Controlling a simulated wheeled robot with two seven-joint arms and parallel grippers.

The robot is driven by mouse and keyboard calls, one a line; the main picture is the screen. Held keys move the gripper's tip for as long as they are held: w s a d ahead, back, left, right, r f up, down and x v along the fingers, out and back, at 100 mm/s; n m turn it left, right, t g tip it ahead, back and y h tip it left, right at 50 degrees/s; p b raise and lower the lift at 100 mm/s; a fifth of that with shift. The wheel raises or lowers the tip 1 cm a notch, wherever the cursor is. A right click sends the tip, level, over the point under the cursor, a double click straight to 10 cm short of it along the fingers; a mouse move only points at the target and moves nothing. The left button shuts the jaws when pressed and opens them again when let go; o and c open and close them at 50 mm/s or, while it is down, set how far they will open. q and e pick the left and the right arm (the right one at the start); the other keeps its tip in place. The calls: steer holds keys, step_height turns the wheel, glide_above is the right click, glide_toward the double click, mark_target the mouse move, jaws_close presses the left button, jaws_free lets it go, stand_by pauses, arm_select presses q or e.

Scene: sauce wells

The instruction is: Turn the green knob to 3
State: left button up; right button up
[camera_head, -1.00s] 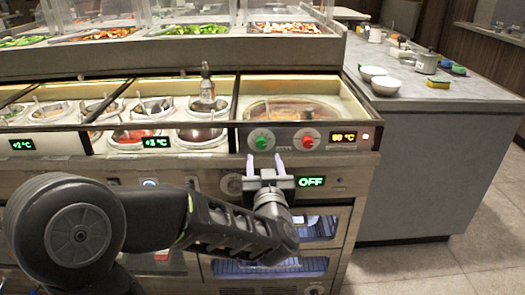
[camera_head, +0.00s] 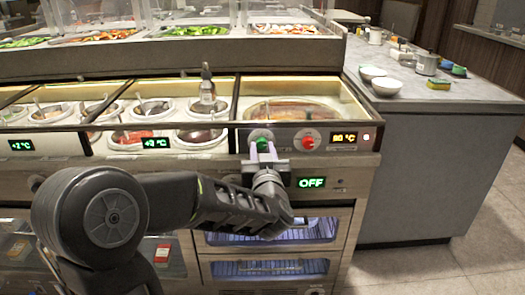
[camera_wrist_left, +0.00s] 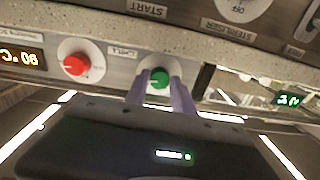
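The green knob (camera_head: 263,145) is on the counter's front panel, left of a red knob (camera_head: 307,141). Both knobs also show in the left wrist view, the green one (camera_wrist_left: 159,82) on a white dial and the red one (camera_wrist_left: 75,64) to its left. My left gripper (camera_head: 263,150) reaches up to the green knob from below. In the left wrist view its two pale fingers (camera_wrist_left: 160,84) stand on either side of the knob, their tips close against it. The dial's numbers and the knob's setting are too small to read. My right gripper is in neither view.
A display reading OFF (camera_head: 311,183) is below the knobs, and an orange temperature display (camera_head: 344,137) is right of the red knob. Sauce wells (camera_head: 201,137) lie behind the panel's edge. A grey side counter (camera_head: 440,110) with white bowls (camera_head: 386,86) stands at the right.

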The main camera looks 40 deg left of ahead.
arm_select(q)
jaws_close()
steer(key=shift+n, duration=0.3)
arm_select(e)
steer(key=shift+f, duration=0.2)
arm_select(q)
steer(key=n+b, duration=0.3)
steer(key=n, duration=0.1)
steer(key=shift+f, duration=0.1)
steer(key=n+b, duration=0.2)
steer(key=n, duration=0.2)
steer(key=shift+n+h+b, duration=0.3)
steer(key=shift+b, duration=0.1)
steer(key=shift+n+b, duration=0.6)
steer(key=shift+n, duration=0.3)
steer(key=n+b, duration=0.3)
steer(key=n, duration=0.1)
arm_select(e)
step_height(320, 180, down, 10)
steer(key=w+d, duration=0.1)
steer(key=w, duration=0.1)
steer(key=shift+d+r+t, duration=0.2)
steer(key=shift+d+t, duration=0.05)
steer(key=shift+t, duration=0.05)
arm_select(q)
steer(key=shift+r+n, duration=0.2)
steer(key=shift+n, duration=0.1)
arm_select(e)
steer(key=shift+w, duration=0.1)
